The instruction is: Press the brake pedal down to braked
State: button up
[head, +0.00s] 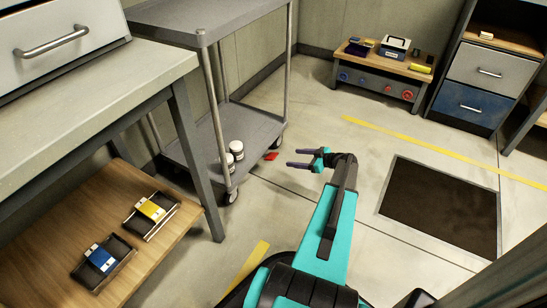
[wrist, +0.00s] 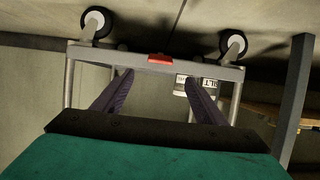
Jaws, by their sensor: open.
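The brake pedal (head: 271,156) is a small red tab low at the near right end of the grey trolley (head: 250,125), close above the floor beside a wheel. In the wrist view the red pedal (wrist: 161,59) sits at the middle of the trolley's lower frame edge (wrist: 110,56), between two casters. Whether it is up or pressed down I cannot tell. My gripper (head: 293,158) is open and empty, to the right of the pedal and apart from it. In the wrist view its two dark fingers (wrist: 158,77) point toward the trolley edge, on either side of the pedal's line.
White cans (head: 236,150) stand on the trolley's lower shelf. A workbench (head: 90,100) and a low wooden shelf with two devices (head: 150,213) are at left. A low wooden bench (head: 385,68) stands at the back. The floor around a dark mat (head: 440,205) is clear.

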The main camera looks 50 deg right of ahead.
aim_at(276, 156)
jog(key=shift+w, duration=0.1)
jog(key=b+x, duration=0.3)
jog(key=x, duration=0.9)
jog(key=shift+a+f+b, duration=0.1)
jog(key=shift+f+b, duration=0.15)
jog(key=shift+b, duration=0.15)
jog(key=shift+w+a+f, duration=0.15)
jog(key=shift+w, duration=0.5)
